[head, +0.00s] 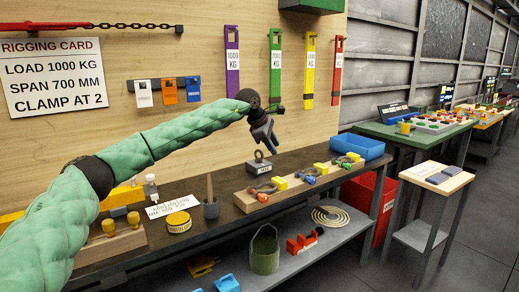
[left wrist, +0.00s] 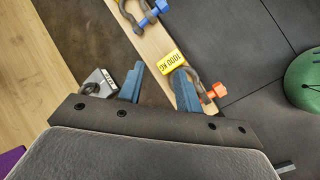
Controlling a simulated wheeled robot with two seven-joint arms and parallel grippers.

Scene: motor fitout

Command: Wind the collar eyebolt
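A small grey block with a dark eyebolt ring (head: 259,157) standing on its top sits on the dark bench, near the left end of the wooden shackle rack. In the left wrist view the ring (left wrist: 92,89) and block are at the left, outside the fingers and partly cut off by the gripper body. My left gripper (head: 268,147) hangs above the block, pointing down. Its two blue fingers (left wrist: 158,88) are apart, with only bench and rack edge seen between them; it is empty. My right gripper is in neither view.
The wooden rack (head: 242,204) holds several shackles with yellow tags, just right of the block. A blue bin (head: 358,148) stands at the bench's far end. A dark cup (head: 211,210) and yellow tin (head: 179,222) stand nearer. Coloured slings hang on the wall behind.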

